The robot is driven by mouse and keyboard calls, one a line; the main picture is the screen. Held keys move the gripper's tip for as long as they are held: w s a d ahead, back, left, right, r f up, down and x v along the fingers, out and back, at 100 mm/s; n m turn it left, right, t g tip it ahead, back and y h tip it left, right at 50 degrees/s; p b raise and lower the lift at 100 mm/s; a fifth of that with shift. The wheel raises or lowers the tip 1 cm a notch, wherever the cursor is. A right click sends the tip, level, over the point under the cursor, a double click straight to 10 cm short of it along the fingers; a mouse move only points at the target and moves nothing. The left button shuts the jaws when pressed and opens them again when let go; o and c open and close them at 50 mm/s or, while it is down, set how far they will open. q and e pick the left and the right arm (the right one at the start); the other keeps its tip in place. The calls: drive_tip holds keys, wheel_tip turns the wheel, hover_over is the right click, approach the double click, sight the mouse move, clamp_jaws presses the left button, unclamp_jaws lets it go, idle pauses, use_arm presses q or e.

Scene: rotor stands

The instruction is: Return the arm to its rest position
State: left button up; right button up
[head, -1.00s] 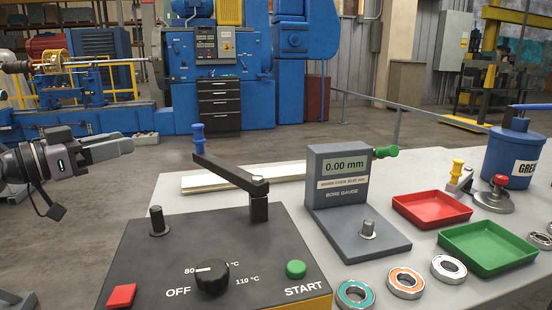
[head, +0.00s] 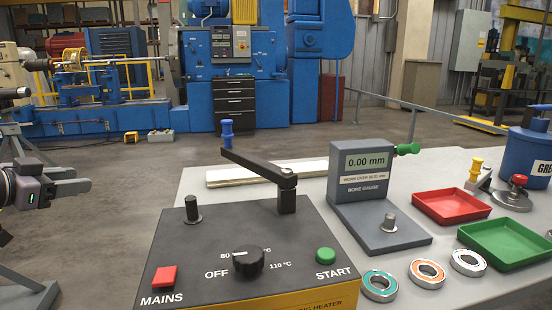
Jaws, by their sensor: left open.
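My left gripper (head: 72,180) is at the left edge of the head view, left of the table and above the floor. Its two grey fingers point right, stand apart and hold nothing. Part of its dark wrist is cut off by the picture edge. My right gripper is not in view.
The grey table (head: 300,170) bears a black bearing heater (head: 215,272) with a swing arm (head: 258,166), a bore gauge (head: 362,188), a red tray (head: 450,206), a green tray (head: 505,244), several bearings (head: 427,273) and a blue grease tub (head: 525,160).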

use_arm(q)
wheel_tip(320, 180, down, 14)
drive_tip(key=s+g+y, duration=0.2)
drive_tip(key=s+d+f+m+g+y, duration=0.1)
drive_tip(key=s+d+f, duration=0.1)
drive_tip(key=s+f, duration=0.65)
drive_tip(key=s+d+f+m+g+y, duration=0.15)
drive_tip(key=s+f, duration=0.45)
drive_tip(key=f, duration=0.6)
drive_tip(key=s+d+f+m+h, duration=0.1)
drive_tip(key=s+d+f, duration=0.1)
drive_tip(key=s, duration=0.3)
drive_tip(key=s+d+f+m+h, duration=0.1)
drive_tip(key=s+d+f, duration=0.2)
drive_tip(key=s, duration=0.2)
drive_tip(key=d+n+t, duration=0.1)
drive_tip(key=d+n, duration=0.8)
drive_tip(key=d, duration=0.6)
wheel_tip(320, 180, up, 8)
drive_tip(key=s+p, duration=0.1)
drive_tip(key=p, duration=1)
drive_tip(key=shift+s+a, duration=0.2)
drive_tip(key=shift+a, duration=0.25)
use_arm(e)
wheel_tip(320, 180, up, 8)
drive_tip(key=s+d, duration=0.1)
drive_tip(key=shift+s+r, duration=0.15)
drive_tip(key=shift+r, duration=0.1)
